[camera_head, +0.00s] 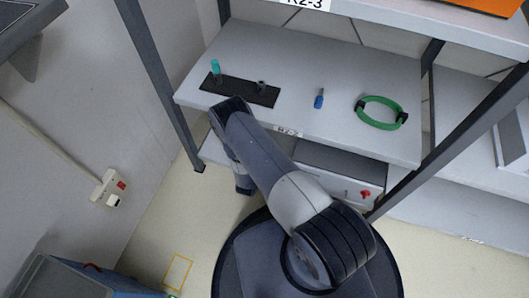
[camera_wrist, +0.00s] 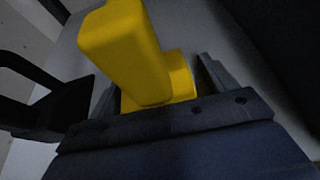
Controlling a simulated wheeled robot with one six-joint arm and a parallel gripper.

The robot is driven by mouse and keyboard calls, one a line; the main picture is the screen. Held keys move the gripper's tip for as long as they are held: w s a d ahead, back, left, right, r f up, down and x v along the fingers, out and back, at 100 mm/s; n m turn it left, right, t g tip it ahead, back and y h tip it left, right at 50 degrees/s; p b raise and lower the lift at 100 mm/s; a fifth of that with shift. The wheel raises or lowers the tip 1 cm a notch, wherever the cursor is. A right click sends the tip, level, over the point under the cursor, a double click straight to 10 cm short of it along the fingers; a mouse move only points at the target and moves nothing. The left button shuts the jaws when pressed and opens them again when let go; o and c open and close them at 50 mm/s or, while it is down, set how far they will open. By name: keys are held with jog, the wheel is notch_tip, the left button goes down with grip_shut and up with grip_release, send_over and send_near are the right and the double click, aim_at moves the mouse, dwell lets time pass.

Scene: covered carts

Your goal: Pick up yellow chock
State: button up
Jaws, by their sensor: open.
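The yellow chock (camera_wrist: 128,55) shows large and close in the wrist view, with a tall block-like part and a lower, wider part beside my jaws. My gripper (camera_wrist: 156,77) is open, with one finger on each side of the chock's lower part. I cannot tell whether either finger touches it. The chock is not visible in the head view. There my arm reaches down in front of the shelf, and its wrist end hangs below the upper board's front edge; the fingertips are hidden.
The upper shelf board (camera_head: 330,75) holds a dark strip (camera_head: 247,92) with a teal-topped item (camera_head: 216,68), a small blue item (camera_head: 319,99) and a green ring (camera_head: 364,112). A drawer unit (camera_head: 340,178) with a red knob sits below. A dark frame-like part (camera_wrist: 45,110) stands left in the wrist view.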

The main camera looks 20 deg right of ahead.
jog(key=shift+c, duration=0.4)
jog(key=c, duration=1.2)
